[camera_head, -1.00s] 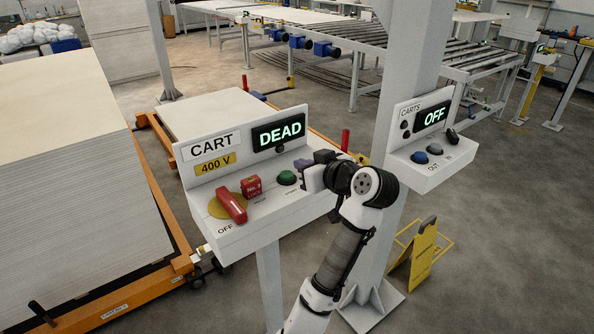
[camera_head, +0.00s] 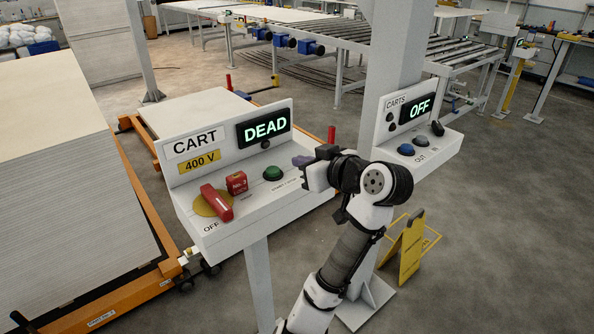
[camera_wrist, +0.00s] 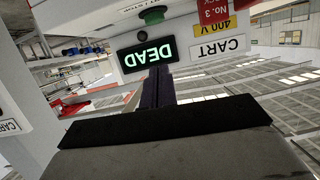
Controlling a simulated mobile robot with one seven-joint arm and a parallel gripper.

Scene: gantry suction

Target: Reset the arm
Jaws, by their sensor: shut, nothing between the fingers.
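My gripper (camera_head: 301,161) is over the right end of the CART control box (camera_head: 185,200), right of its green button (camera_head: 273,173). Its purplish fingers (camera_wrist: 157,88) are closed with nothing between them, and in the wrist view they point towards the DEAD display (camera_wrist: 148,55). A gap shows between the fingers and the green button in the head view. The arm is bent, with its elbow near the post. The red OFF handle (camera_head: 216,203) lies on a yellow disc, and a red No. 3 lock block (camera_head: 237,183) sits beside it.
A second box marked CARTS (camera_head: 430,155) reads OFF and is fixed to the grey post (camera_head: 395,55) just right of my arm. A yellow floor sign (camera_head: 411,250) stands at right. A stack of boards (camera_head: 60,200) is at left. Open floor lies at far right.

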